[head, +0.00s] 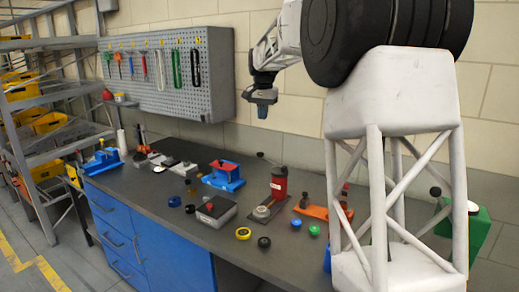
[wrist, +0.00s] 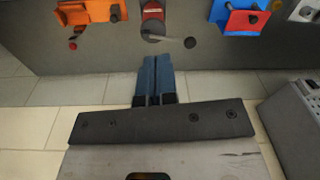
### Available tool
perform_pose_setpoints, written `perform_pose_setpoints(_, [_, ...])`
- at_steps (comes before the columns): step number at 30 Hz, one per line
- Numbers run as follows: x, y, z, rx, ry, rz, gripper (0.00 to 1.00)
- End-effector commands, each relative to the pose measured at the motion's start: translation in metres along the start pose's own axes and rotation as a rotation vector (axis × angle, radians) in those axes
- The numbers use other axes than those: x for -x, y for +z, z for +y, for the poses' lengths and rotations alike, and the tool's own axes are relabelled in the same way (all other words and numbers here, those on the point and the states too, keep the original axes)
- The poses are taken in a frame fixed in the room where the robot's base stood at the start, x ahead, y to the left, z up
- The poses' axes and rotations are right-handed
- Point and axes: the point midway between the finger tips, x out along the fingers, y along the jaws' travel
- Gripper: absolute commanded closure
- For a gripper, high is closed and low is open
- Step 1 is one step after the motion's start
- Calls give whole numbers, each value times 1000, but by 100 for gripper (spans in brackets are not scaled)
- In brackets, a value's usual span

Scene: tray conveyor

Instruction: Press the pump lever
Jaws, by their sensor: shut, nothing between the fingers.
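The pump seems to be the red cylinder (head: 279,183) on a dark plate in the middle of the bench. A thin lever with a black knob (head: 260,154) sticks out from its top, to the left and slightly upward. In the wrist view the red cylinder (wrist: 153,10) is at the top edge, and a thin lever with a dark knob (wrist: 189,42) points right. My gripper (head: 263,111) hangs above and behind the lever, near the wall, apart from it. Its blue fingers are together and empty; they also show in the wrist view (wrist: 156,75).
A blue device with a red top (head: 223,174) stands left of the pump, an orange one (head: 322,210) right. A grey box with a red button (head: 212,210) and several round knobs lie in front. A pegboard with tools (head: 165,70) is on the wall behind.

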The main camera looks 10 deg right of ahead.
Motion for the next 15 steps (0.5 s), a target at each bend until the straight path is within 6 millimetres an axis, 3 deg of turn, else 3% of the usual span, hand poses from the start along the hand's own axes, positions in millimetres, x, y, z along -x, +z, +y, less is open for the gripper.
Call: perform_pose_setpoints(15, [-29, -77, -38, -94, 15, -24, 100])
